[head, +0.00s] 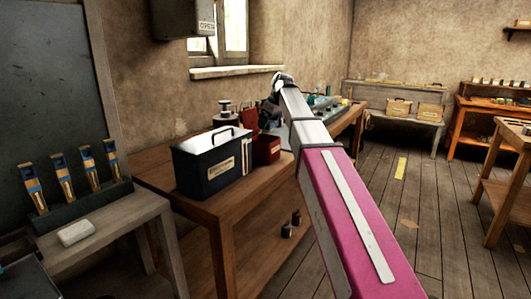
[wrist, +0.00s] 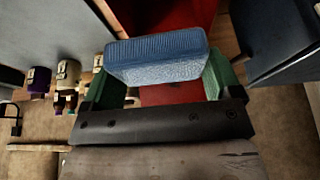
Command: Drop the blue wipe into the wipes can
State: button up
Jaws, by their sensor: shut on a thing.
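My gripper (wrist: 160,82) is shut on the blue wipe (wrist: 155,56), a thick ribbed blue pad held between its green fingertips. In the head view my arm hides the wipe and most of the gripper. A red labelled can (head: 266,149), apparently the wipes can, stands on the wooden bench, with a raised red panel behind it that looks like its lid. In the wrist view, red surfaces (wrist: 168,18) show behind and below the wipe. I cannot tell whether the wipe is over the can's opening.
A dark blue box (head: 205,172) with a handle stands left of the red can on the bench (head: 165,178). Bottles (wrist: 68,72) show at the left in the wrist view. A grey stand (head: 85,205) holds several tools at the left. The floor at right has clear room.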

jog(key=o, duration=0.7)
jog(key=v, duration=1)
jog(key=shift+d+r, duration=0.15)
jog(key=shift+r, duration=0.25)
jog(key=shift+s, duration=0.15)
